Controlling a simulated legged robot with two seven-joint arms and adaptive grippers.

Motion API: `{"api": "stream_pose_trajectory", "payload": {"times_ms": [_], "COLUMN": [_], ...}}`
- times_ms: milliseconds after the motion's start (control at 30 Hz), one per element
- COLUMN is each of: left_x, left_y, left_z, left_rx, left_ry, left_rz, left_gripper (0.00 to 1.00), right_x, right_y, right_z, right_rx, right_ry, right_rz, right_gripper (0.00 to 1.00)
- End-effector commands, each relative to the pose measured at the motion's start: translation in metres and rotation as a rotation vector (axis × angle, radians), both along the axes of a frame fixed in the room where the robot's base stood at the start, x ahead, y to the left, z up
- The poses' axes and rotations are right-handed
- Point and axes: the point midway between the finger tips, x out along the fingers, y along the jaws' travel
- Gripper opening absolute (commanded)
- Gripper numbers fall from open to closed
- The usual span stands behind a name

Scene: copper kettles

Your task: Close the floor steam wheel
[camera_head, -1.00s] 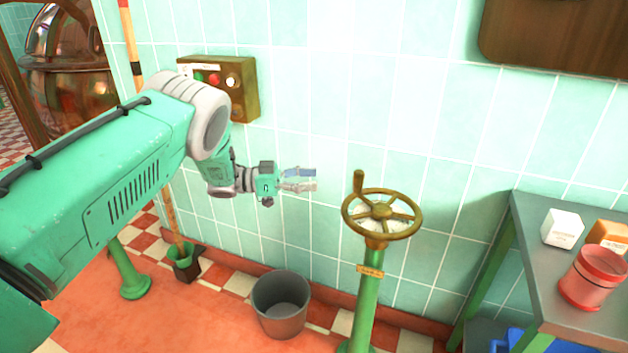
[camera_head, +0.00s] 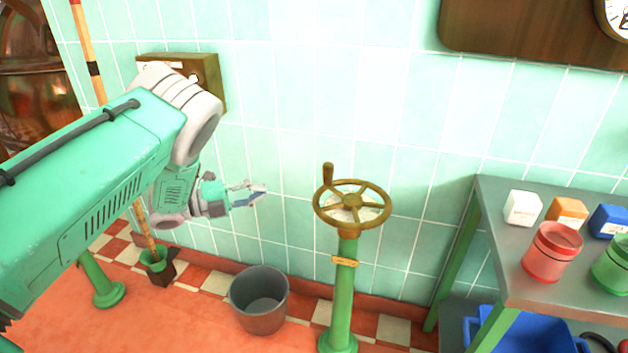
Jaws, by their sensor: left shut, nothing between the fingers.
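The steam wheel (camera_head: 352,205) is a brass handwheel with spokes and an upright handle knob (camera_head: 327,174) on its left far rim. It sits on top of a green floor post (camera_head: 342,295) that carries a small brass tag (camera_head: 345,261). My left gripper (camera_head: 262,191) is shut and empty. It is to the left of the wheel, apart from it, with its fingers pointing right toward the wheel. My right gripper does not show.
A grey bucket (camera_head: 259,300) stands on the floor left of the post. A shelf table (camera_head: 490,225) at the right holds boxes and red and green jars. A control box (camera_head: 205,75) is on the tiled wall, partly behind my arm. A pole stands at the left.

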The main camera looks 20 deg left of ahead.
Motion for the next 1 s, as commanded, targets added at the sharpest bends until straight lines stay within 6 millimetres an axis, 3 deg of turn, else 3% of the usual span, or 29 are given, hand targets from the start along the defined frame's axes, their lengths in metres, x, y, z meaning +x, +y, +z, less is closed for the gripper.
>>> {"api": "stream_pose_trajectory", "payload": {"times_ms": [167, 700, 1000], "left_x": [0.004, 0.073, 0.091], "left_y": [-0.005, -0.084, -0.103], "left_z": [-0.001, -0.002, -0.001], "left_rx": [0.032, 0.029, 0.029], "left_ry": [-0.036, -0.034, -0.031], "left_rz": [0.006, 0.003, 0.006], "left_gripper": [0.00, 0.00, 0.00], "right_x": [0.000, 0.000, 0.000], "right_y": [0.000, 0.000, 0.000], "right_z": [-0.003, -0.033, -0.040], "right_rx": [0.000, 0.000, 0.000], "right_ry": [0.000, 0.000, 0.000], "right_rz": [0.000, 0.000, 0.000], "right_gripper": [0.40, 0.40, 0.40]}}
